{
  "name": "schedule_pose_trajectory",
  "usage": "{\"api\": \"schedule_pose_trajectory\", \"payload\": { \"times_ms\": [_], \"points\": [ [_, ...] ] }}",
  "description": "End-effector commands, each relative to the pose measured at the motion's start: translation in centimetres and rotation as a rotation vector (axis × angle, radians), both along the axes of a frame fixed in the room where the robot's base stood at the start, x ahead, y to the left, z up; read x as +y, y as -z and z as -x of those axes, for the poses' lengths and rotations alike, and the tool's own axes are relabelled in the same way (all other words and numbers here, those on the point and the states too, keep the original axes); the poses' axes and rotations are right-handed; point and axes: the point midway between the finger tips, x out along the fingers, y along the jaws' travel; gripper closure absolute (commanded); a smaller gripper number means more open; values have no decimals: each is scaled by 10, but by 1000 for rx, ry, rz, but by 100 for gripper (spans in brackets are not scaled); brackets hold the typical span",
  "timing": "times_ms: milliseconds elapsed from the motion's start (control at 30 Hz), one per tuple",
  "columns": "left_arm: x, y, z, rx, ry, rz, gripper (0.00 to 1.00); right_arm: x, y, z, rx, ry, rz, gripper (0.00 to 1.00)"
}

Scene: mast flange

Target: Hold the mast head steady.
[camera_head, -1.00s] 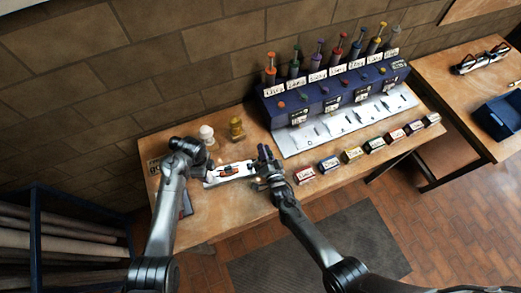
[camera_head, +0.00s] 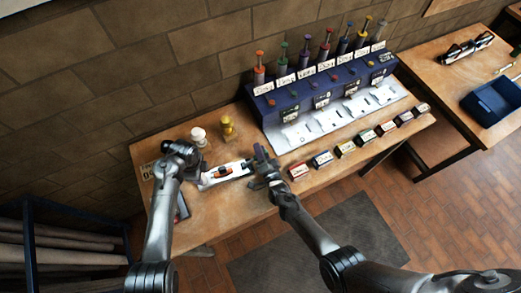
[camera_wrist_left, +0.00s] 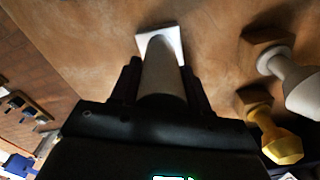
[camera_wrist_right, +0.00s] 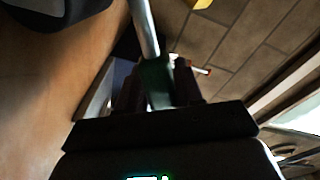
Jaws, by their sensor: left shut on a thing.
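My left gripper (camera_head: 186,165) is at the left part of the bench, by the white plate (camera_head: 212,178). In the left wrist view its fingers are shut on a pale grey cylinder (camera_wrist_left: 162,78), seemingly the mast head, with a white square (camera_wrist_left: 165,42) at its far end. My right gripper (camera_head: 262,165) is just right of the white plate, above the bench. In the right wrist view a dark green part (camera_wrist_right: 156,82) is between its fingers and a grey metal rod (camera_wrist_right: 145,28) runs beyond. Whether the fingers grip that part is unclear.
A white knob (camera_head: 198,135) and a yellow knob (camera_head: 227,126) stand behind my left gripper. A blue rack (camera_head: 320,92) of coloured-handled tools stands at the back right. Several small labelled boxes (camera_head: 345,149) line the front edge. A blue bin (camera_head: 495,103) is on the other table.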

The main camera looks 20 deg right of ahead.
Motion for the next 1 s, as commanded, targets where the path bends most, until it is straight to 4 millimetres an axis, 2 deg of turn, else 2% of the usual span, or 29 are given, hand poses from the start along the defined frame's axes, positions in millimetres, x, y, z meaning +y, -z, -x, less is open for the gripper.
{"api": "schedule_pose_trajectory", "payload": {
  "times_ms": [33,100,367,533,767,1000],
  "points": [
    [0,0,0,0,-1,0,100,0,1,1,1,0,1,57],
    [0,0,0,0,-2,0,100,0,1,0,0,0,1,49],
    [0,0,0,1,-2,0,100,0,0,0,-2,0,2,49],
    [0,0,0,1,-2,-1,100,0,0,6,-2,0,2,49],
    [0,0,0,1,-2,-1,100,0,1,36,1,0,2,49],
    [0,0,0,1,-2,-1,100,1,0,78,0,1,1,49]
  ]
}}
